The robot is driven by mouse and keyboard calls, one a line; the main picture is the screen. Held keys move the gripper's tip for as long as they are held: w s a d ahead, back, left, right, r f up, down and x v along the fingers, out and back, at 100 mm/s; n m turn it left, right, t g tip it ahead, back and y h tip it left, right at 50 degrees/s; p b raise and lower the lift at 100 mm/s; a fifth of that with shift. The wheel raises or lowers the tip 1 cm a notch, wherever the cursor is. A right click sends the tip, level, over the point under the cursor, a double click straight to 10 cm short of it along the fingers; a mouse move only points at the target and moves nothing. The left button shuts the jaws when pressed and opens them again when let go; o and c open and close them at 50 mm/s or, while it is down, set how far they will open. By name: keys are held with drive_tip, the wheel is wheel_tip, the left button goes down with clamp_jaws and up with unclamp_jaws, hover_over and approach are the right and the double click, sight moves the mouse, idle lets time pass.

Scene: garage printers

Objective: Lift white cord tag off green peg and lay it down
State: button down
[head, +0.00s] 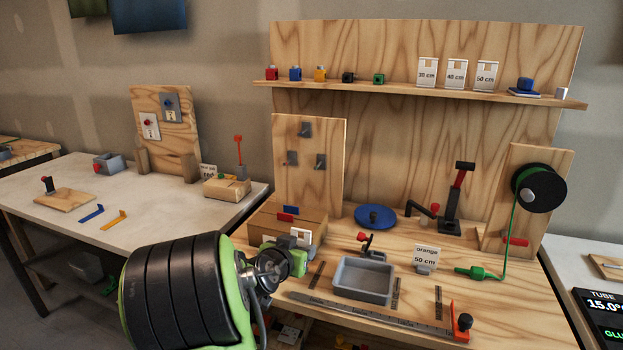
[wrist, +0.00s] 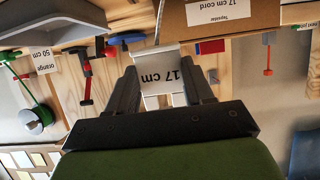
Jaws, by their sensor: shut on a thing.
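My gripper (wrist: 168,72) is shut on a white tag (wrist: 163,76) printed "17 cm", seen upside down between the two dark fingers in the wrist view. In the head view the white tag (head: 301,235) shows just beyond my wrist, in front of a wooden box (head: 262,222). The box (wrist: 225,18) has a label reading "17 cm cord" in the wrist view. I cannot tell whether the tag touches the box. No green peg can be made out at the tag; a small green block (head: 379,79) sits on the upper shelf.
A grey tray (head: 363,279) and an "orange 50 cm" card (head: 426,259) stand on the bench. A metal ruler rail (head: 370,316) runs along the front edge. A blue disc (head: 375,216), a small clamp (head: 370,243) and a green cord spool (head: 540,189) are farther back.

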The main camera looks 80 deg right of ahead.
hover_over(298, 287)
drive_tip(key=shift+s+f, duration=0.1)
drive_tip(key=shift+f, duration=3.05)
drive_tip(key=shift+f, duration=0.75)
drive_tip(key=shift+c, duration=1.8)
unclamp_jaws()
